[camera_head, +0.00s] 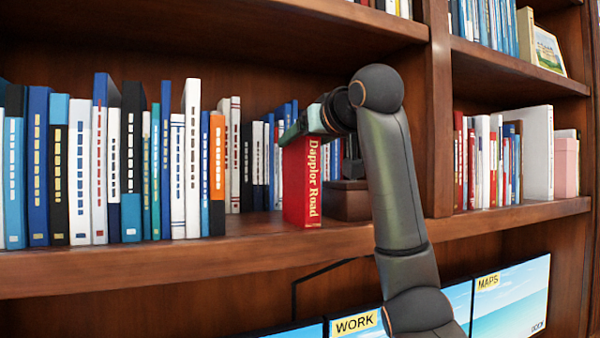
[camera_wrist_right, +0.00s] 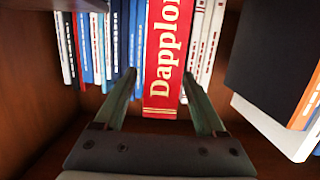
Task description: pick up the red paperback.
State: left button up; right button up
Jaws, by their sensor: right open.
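The red paperback (camera_head: 302,188), its spine lettered "Dapplor Road", stands upright near the front edge of the middle shelf. It also shows in the right wrist view (camera_wrist_right: 164,62), upright with its yellow lettering facing the camera. My right gripper (camera_head: 292,133) is open at the top of the red paperback. In the right wrist view its two fingers (camera_wrist_right: 159,76) lie on either side of the spine, with small gaps visible. I cannot tell how far they reach past the book's face. The arm hides part of the shelf behind. My left gripper is not in view.
A row of books (camera_head: 130,165) stands to the left of the paperback. A dark wooden block (camera_head: 346,202) sits just right of it. A wooden upright (camera_head: 436,110) divides the bookcase. Screens marked "WORK" (camera_head: 355,325) and "MAPS" (camera_head: 510,295) are below the shelf.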

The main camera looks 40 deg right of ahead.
jog(key=shift+x, duration=0.85)
jog(key=shift+c, duration=0.2)
grip_shut()
jog(key=shift+r, duration=0.1)
dwell(0.4)
